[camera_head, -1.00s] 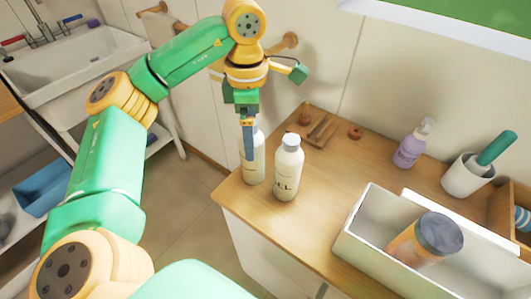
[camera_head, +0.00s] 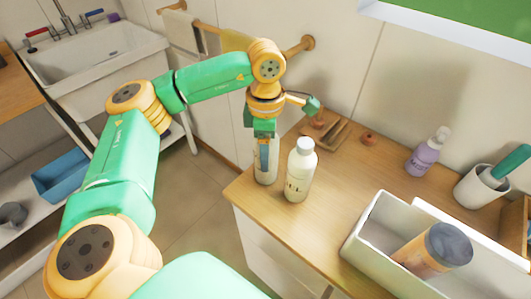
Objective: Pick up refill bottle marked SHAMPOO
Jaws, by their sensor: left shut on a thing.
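A white bottle (camera_head: 266,173) stands at the left end of the wooden countertop, partly covered by my gripper; its label is hidden. My left gripper (camera_head: 265,158) points down and is shut on this bottle's upper part. I cannot tell whether its base is clear of the counter. A second white bottle (camera_head: 299,176) with a grey cap stands upright just to its right and nearer to me. Its dark lettering is only partly legible. No SHAMPOO marking can be read. My right gripper is not in view.
A white bin (camera_head: 365,247) holding an orange jar (camera_head: 433,250) stands at the right front. A purple pump bottle (camera_head: 428,152) and a white cup (camera_head: 482,187) stand behind it. A wooden holder (camera_head: 335,134) lies behind the bottles. The counter's middle is fairly clear.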

